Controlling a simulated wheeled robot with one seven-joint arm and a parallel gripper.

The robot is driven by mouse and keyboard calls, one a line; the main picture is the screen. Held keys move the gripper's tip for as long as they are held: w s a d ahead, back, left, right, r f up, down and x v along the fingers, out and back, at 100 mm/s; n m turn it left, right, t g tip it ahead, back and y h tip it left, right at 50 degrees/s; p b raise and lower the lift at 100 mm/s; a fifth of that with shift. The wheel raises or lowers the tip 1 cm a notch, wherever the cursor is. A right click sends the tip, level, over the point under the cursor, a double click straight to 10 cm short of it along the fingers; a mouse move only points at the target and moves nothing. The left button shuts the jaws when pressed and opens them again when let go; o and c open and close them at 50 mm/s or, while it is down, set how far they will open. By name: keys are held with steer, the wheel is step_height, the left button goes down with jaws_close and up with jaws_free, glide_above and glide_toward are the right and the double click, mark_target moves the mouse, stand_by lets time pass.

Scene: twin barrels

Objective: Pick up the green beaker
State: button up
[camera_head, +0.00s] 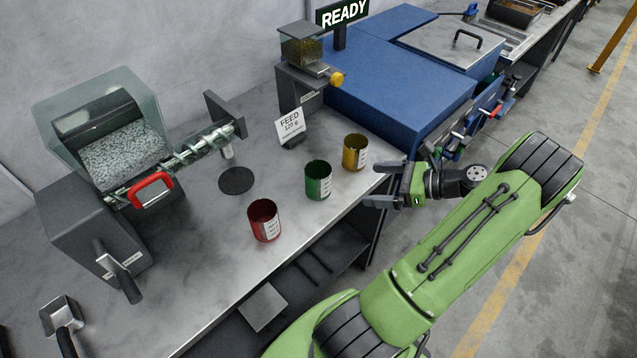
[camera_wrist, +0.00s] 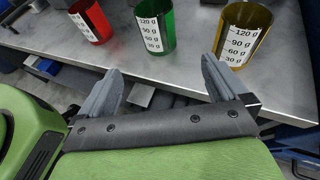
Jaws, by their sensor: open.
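The green beaker (camera_head: 318,180) stands upright on the grey bench between a red beaker (camera_head: 264,221) and a yellow beaker (camera_head: 354,152). In the wrist view the green beaker (camera_wrist: 155,26) is at the top middle, with a white measuring scale on its side. My gripper (camera_head: 376,186) is open and empty, just off the bench's front edge, to the right of the green beaker. In the wrist view my gripper (camera_wrist: 158,80) has its two fingers spread, pointing toward the bench, and they touch no beaker.
A black round pad (camera_head: 237,181) lies behind the beakers. A FEED 120 g sign (camera_head: 291,127) and a dispenser with a yellow knob (camera_head: 337,79) stand behind. A blue cabinet (camera_head: 400,85) is at the back right.

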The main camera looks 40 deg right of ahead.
mark_target(330, 185)
steer(key=b+x, duration=0.1)
steer(key=x, duration=0.4)
steer(key=b+x, duration=0.2)
steer(key=x, duration=0.3)
steer(key=b+x, duration=0.1)
steer(key=x, duration=0.5)
steer(key=shift+s+f+b, duration=0.2)
steer(key=shift+f+b, duration=0.1)
steer(key=shift+b, duration=0.05)
steer(key=shift+r, duration=0.1)
steer(key=shift+c, duration=0.4)
steer(key=c, duration=1)
